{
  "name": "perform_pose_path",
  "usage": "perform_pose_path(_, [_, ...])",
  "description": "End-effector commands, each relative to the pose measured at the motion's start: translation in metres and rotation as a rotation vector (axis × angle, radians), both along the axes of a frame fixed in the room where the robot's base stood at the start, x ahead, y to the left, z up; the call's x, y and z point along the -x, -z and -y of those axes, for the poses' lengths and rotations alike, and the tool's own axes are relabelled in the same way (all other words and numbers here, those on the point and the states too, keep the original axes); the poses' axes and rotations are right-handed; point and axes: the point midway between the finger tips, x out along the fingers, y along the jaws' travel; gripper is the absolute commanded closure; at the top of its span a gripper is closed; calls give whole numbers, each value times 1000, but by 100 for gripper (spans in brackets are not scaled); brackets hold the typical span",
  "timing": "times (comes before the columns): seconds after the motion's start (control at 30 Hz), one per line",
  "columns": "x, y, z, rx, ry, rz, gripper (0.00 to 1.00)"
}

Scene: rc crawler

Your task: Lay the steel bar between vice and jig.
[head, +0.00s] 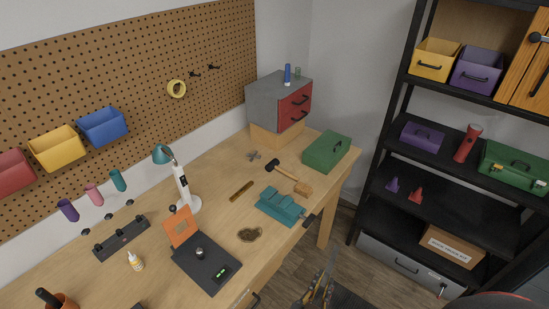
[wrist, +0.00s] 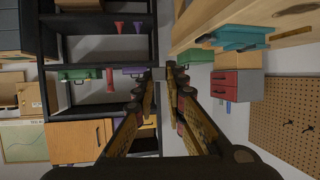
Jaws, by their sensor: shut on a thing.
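The teal vice (head: 283,205) stands near the front edge of the wooden workbench, and it also shows at the top of the wrist view (wrist: 238,37). A black strip with several knobs (head: 120,238) lies at the bench's left; I cannot tell if it is the jig. My gripper (wrist: 163,76) is shut on a small grey piece (wrist: 158,73), seen nearly end-on, which looks like the steel bar. In the head view my gripper (head: 318,290) is low in the picture, in front of the bench and off its top. The bar's length is hard to make out.
A brown bar (head: 241,191), a mallet (head: 288,176) and a green box (head: 326,152) lie around the vice. A dark device with a green display (head: 207,262) and a lamp (head: 180,180) stand to the left. The black shelf (head: 450,165) rises at right.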

Motion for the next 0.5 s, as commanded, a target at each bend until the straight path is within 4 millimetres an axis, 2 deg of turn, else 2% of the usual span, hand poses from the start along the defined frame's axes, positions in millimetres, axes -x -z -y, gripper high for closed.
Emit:
perform_pose_path(0.03, [-7, 6, 7, 4, -7, -3, 100])
perform_pose_path(0.5, [-71, 47, 28, 1, -162, -3, 100])
